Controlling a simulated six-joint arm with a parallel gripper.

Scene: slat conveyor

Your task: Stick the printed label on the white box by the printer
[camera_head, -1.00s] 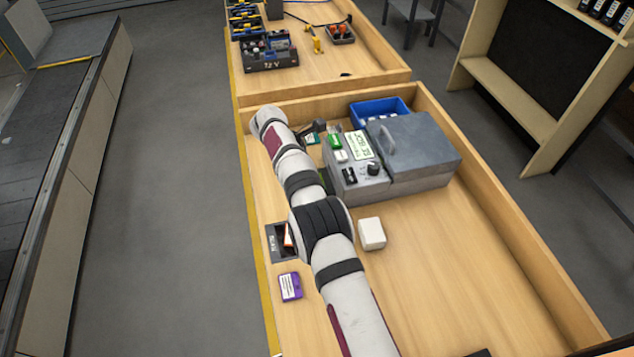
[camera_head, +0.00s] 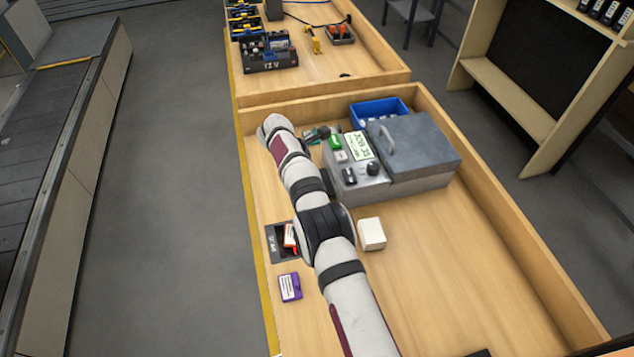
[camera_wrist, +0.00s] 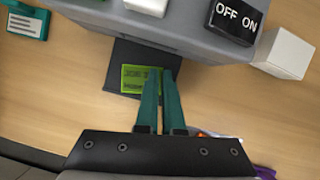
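The printer (camera_head: 362,186) is a grey machine with a green display. The white box (camera_head: 371,234) stands on the bench in front of it and also shows at the right in the wrist view (camera_wrist: 284,53). In the wrist view a green label (camera_wrist: 140,80) with dark print lies over a dark plate (camera_wrist: 137,53) at the printer's side. My gripper (camera_wrist: 164,73) has two teal fingers close together, their tips over the label's right edge. Whether they pinch it I cannot tell.
A purple box (camera_head: 290,287) and a dark tray (camera_head: 283,256) with an orange item lie left of my arm. A teal box (camera_wrist: 25,20) shows top left in the wrist view. A blue bin (camera_head: 379,108) stands behind the printer. The bench's front right is mostly clear.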

